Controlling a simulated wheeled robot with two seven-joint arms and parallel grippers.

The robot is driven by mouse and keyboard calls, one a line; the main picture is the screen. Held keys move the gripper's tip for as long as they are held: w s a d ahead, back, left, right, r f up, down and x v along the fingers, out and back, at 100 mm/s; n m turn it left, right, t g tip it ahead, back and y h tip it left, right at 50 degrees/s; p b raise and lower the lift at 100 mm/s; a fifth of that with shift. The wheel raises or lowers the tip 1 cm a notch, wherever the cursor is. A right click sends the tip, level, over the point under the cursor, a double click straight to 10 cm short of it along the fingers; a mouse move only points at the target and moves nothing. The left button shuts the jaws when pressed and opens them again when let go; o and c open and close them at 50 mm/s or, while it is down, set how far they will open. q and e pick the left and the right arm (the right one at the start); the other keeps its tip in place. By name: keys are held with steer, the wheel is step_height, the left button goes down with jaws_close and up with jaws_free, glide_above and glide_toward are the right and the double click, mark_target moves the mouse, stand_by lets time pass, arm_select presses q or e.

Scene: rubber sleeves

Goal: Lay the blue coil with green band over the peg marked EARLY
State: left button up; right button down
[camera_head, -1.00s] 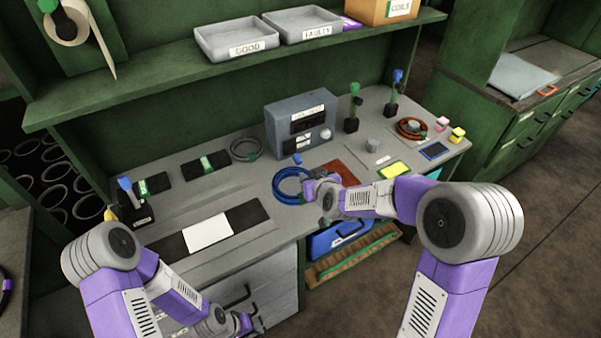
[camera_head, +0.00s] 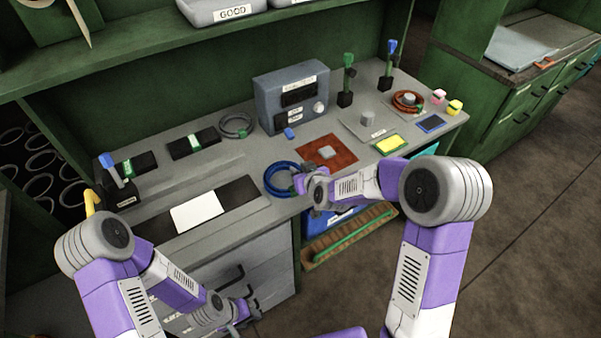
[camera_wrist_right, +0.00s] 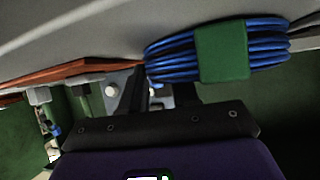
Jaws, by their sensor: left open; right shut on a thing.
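The blue coil (camera_head: 268,183) is at the front edge of the bench, left of the red mat. Its green band (camera_wrist_right: 222,52) shows in the right wrist view, where the blue coil (camera_wrist_right: 172,58) sits just beyond the jaws. My right gripper (camera_head: 301,182) is shut on the coil's right side; whether the coil touches the bench is unclear. My left gripper (camera_head: 250,306) is open and empty, low in front of the drawers. Grey pegs on labelled plates stand at the right: a bare peg (camera_head: 367,118) and one ringed by a red coil (camera_head: 408,101). No label reading EARLY is legible.
A red mat (camera_head: 340,160) with a grey block, and a grey instrument box (camera_head: 290,98), lie behind the coil. Green-topped (camera_head: 347,80) and blue-topped (camera_head: 389,65) uprights stand at the back right. A grey coil (camera_head: 236,125) lies left of the box. A yellow pad (camera_head: 389,143) lies right.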

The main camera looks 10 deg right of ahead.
steer(key=shift+r, duration=0.15)
steer(key=c, duration=0.8)
jaws_free()
steer(key=shift+f, duration=0.25)
